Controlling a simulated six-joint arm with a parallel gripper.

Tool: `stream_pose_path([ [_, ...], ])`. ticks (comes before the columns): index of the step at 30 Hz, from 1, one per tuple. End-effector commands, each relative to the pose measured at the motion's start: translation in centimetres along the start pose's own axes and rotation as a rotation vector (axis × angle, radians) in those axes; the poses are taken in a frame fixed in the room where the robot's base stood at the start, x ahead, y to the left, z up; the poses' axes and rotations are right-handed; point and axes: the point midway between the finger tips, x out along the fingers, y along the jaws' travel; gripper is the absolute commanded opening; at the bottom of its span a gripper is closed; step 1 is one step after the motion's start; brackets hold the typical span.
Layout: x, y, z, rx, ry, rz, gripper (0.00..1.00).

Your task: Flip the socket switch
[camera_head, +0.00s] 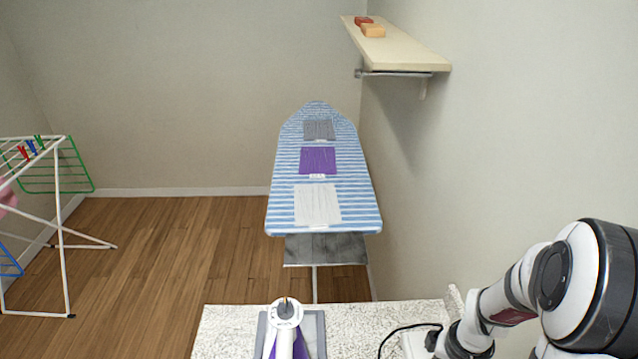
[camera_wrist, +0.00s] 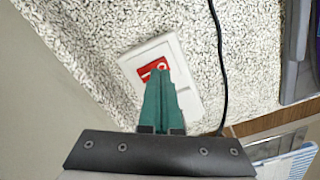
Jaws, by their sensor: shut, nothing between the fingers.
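The white socket plate (camera_wrist: 187,94) lies on the speckled counter, with a red rocker switch (camera_wrist: 150,69) set in it. In the wrist view my gripper (camera_wrist: 158,76) is shut and empty, its green fingers together. The fingertips overlap the red switch in the picture; I cannot tell whether they touch it. The fingers hide part of the switch and plate. In the head view the socket (camera_head: 412,343) shows as a white edge at the bottom right, mostly hidden behind my arm.
A black cable (camera_head: 392,333) runs from near the socket. A wall shelf (camera_head: 405,51) hangs at right; a drying rack (camera_head: 62,230) stands left.

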Motion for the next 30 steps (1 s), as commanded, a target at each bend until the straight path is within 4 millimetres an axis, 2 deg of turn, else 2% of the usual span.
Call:
stream_pose_path([
  [13,-4.9,0.0,0.0,-0.001,0.002,0.000,0.00],
  [24,-5.7,-0.2,0.2,-0.002,0.000,-0.001,0.00],
  [26,-7.0,-1.3,1.3,-0.007,0.002,-0.008,0.00],
  [29,-11.0,-4.7,6.2,-0.020,-0.008,-0.040,0.00],
  [30,-12.4,-5.9,8.8,-0.025,-0.019,-0.056,0.00],
])
